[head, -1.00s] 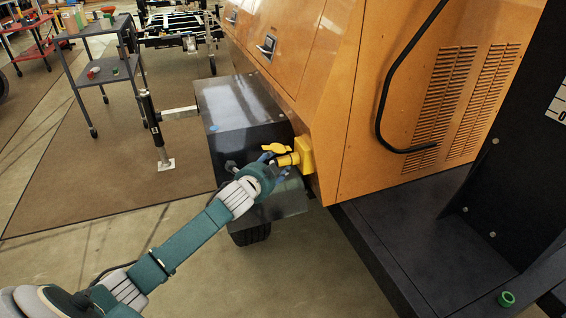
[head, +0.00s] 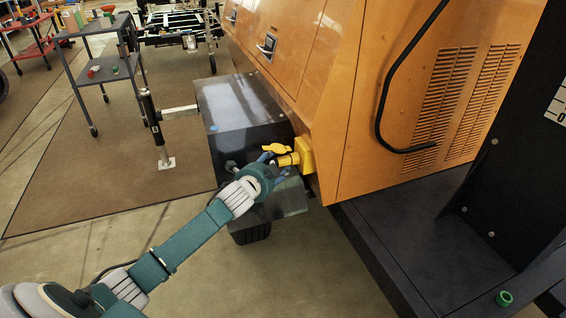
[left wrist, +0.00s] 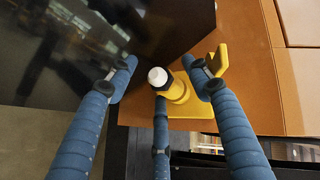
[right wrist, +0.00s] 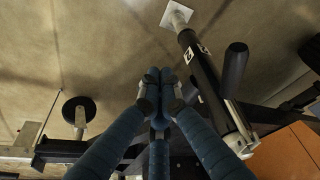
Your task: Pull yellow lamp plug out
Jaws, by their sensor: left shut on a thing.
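The yellow lamp plug (head: 288,160) sits in a yellow socket box (head: 306,155) on the orange housing's lower corner. A yellow flap (head: 277,148) sticks out above it. In the left wrist view the plug (left wrist: 178,92) shows a pale round end facing my camera, and its other end meets the yellow socket base (left wrist: 192,111). My left gripper (head: 270,159) is at the plug, shut on it, with blue fingers on both sides (left wrist: 164,76) and one below. The exact finger contact is partly hidden. My right gripper (right wrist: 160,78) is shut and empty, its fingertips together.
A dark metal box (head: 240,110) lies just left of the socket, above a wheel (head: 250,234). The orange housing (head: 345,110) and a black platform (head: 410,225) are to the right. A jack post (head: 153,125) and a grey cart (head: 100,65) stand farther left. Floor in front is clear.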

